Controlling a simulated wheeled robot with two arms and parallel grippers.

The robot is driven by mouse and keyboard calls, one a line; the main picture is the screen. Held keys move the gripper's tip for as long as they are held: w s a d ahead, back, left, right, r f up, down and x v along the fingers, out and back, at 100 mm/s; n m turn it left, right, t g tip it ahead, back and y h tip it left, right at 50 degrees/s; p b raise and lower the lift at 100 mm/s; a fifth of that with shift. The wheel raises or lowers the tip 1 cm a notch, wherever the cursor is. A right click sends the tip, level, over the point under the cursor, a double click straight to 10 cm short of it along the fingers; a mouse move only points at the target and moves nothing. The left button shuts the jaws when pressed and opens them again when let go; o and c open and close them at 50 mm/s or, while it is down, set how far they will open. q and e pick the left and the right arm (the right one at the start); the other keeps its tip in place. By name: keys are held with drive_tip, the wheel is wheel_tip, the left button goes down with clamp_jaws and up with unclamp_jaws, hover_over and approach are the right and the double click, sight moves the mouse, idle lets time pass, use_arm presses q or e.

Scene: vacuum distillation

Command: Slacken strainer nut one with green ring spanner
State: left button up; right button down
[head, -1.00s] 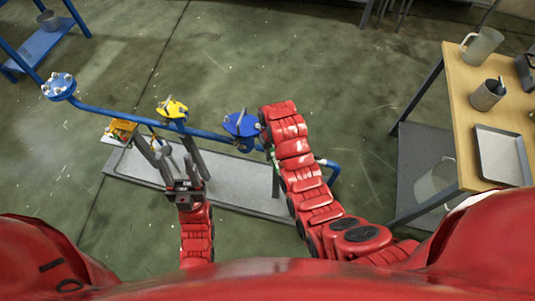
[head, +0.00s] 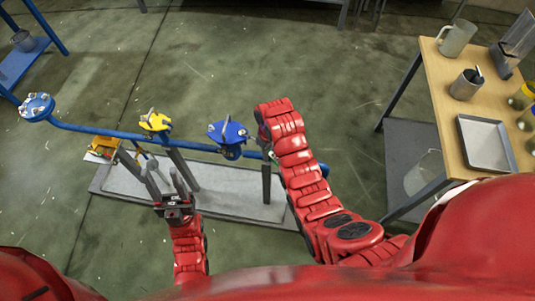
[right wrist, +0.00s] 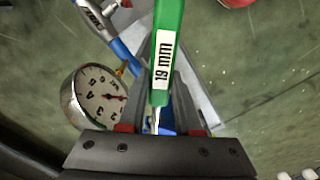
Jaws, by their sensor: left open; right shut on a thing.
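The green ring spanner (right wrist: 167,45), marked 19 mm, is held in my right gripper (right wrist: 158,128); its ring end is out of view. In the head view my right arm hides most of it. The round blue flange (head: 36,107) with several pale nuts around its rim is at the left end of the blue pipe, apparently the strainer cover. I cannot tell which nut is one. My left gripper (head: 168,178) is open and empty, fingers up, in front of the pipe below the yellow fitting (head: 155,122).
A blue-topped fitting (head: 228,132) sits on the pipe beside my right arm. A round gauge (right wrist: 98,96) is close to my right gripper. A grey base plate (head: 230,190) lies under the pipe. A wooden bench (head: 450,150) with mugs and a tray (head: 486,143) stands right.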

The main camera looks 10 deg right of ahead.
drive_tip(key=shift+w+d+n+b, duration=0.85)
drive_tip(key=shift+w+d+n, duration=0.05)
drive_tip(key=shift+d+n, duration=0.25)
drive_tip(key=shift+a, duration=0.1)
drive_tip(key=shift+s+a+m, duration=0.1)
drive_tip(key=shift+s+m, duration=0.05)
drive_tip(key=shift+m, duration=0.1)
